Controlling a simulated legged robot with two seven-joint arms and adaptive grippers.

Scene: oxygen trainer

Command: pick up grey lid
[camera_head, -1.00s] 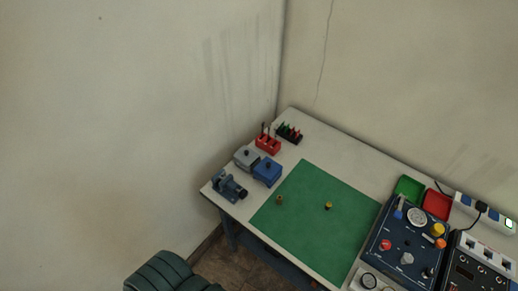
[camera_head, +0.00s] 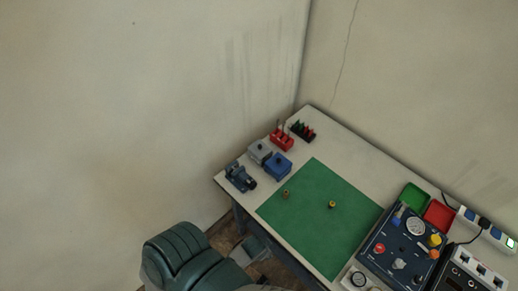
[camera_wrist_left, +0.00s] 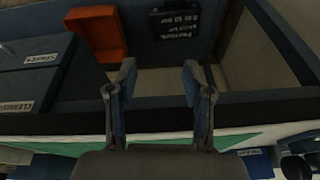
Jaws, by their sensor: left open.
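A grey box with a grey lid (camera_head: 259,148) carrying a small dark knob stands near the far left corner of the table in the head view. A blue box (camera_head: 278,166) with a similar knob stands directly beside it. My left gripper (camera_wrist_left: 159,68) shows in the left wrist view, with two fingers apart and nothing between them. It is at the table's edge, with the shelf space under the tabletop in front of it. The grey lid cannot be made out clearly in the wrist view. My right gripper is in neither view.
A blue vise-like device (camera_head: 240,177), a red rack (camera_head: 281,140) and a dark rack (camera_head: 302,131) stand around the boxes. A green mat (camera_head: 320,220) covers the table middle. An orange bin (camera_wrist_left: 97,33) shows under the tabletop.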

